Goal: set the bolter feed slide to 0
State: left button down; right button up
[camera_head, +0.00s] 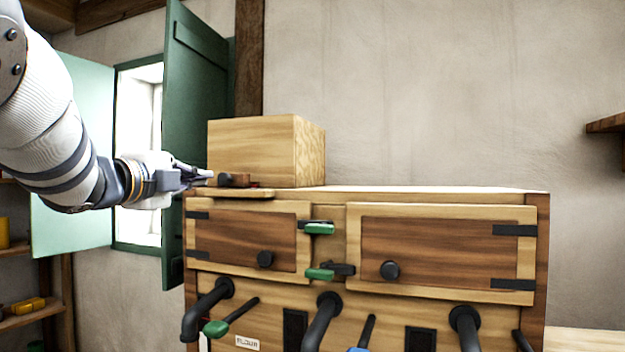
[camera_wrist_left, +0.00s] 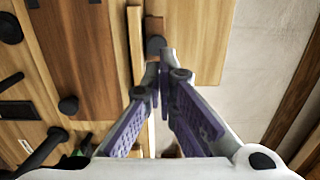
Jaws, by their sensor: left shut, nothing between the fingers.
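The bolter is a wooden cabinet (camera_head: 340,272) with a pale wooden box (camera_head: 250,150) on its top left. In front of the box lies a flat wooden strip (camera_head: 236,193), carrying a small brown block (camera_head: 240,180) with a dark knob; this looks like the feed slide. No scale or mark is readable on it. My left gripper (camera_head: 207,175) is shut and empty at the left of the block. In the left wrist view, the fingertips of the gripper (camera_wrist_left: 166,55) are close beside the dark knob (camera_wrist_left: 156,46); I cannot tell whether they touch. My right gripper is out of view.
The cabinet front has two doors with dark knobs (camera_head: 265,259) and green-handled latches (camera_head: 319,229). Black pipes (camera_head: 322,318) and levers stick out below. A green shutter (camera_head: 190,110) and window stand behind my left arm. The cabinet top (camera_head: 430,189) is clear at right.

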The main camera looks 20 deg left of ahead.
aim_at(225, 176)
pick_arm(q)
jog(key=w, duration=0.6)
jog(key=shift+d, duration=0.1)
jog(key=shift+w, duration=0.1)
jog(key=w, duration=0.3)
jog(key=shift+w+d+f+b, duration=0.2)
jog(key=shift+w+b, duration=0.15)
jog(key=shift+w, duration=0.35)
jog(key=shift+s+r, duration=0.15)
jog(key=shift+r, duration=0.25)
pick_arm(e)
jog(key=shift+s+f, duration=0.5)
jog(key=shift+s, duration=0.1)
pick_arm(q)
jog(key=shift+s, duration=0.15)
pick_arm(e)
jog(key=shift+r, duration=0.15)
